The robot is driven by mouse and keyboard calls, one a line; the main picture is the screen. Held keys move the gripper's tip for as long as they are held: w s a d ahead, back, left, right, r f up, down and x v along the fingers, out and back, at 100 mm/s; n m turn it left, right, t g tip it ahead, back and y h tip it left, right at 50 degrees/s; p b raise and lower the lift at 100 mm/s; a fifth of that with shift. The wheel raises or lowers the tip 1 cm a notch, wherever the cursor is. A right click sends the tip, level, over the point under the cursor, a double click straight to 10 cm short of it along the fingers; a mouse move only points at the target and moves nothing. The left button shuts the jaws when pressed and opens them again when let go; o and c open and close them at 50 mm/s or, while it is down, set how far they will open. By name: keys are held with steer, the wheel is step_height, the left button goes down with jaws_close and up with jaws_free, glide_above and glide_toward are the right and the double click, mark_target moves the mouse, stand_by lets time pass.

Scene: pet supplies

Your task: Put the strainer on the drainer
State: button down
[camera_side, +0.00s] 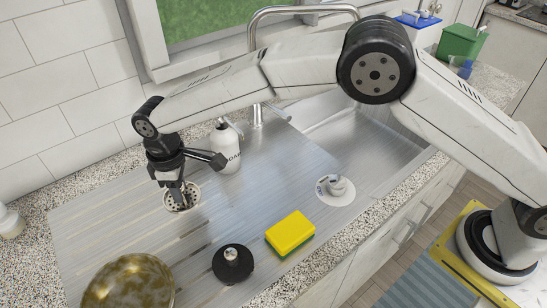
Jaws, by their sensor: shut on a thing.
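My gripper (181,194) points down at the left, its fingers shut on the strainer (192,203), a small round metal disc with dark holes. The fingers cover the strainer's middle. I cannot tell whether the strainer touches the surface below or hangs just above it. The ribbed steel drainer (105,222) spreads under and around the gripper. A pale round disc with a metal knob (335,190) lies on the steel at the right, apart from my gripper.
A yellow-green sponge (290,232), a black round stopper (233,263) and a brassy bowl (130,283) stand in front. A white soap bottle (226,150) stands close right of the gripper. The faucet (254,60) and sink basin (350,128) are behind, right.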

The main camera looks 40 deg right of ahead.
steer(key=shift+w+a+f, duration=0.3)
steer(key=shift+w+f, duration=0.25)
steer(key=shift+f, duration=0.1)
steer(key=shift+f, duration=0.2)
steer(key=shift+w+a+f, duration=0.1)
steer(key=shift+w+f, duration=0.05)
steer(key=shift+f, duration=1.4)
steer(key=shift+f, duration=0.15)
steer(key=shift+c, duration=2)
jaws_free()
step_height(320, 180, up, 12)
steer(key=shift+r, duration=0.15)
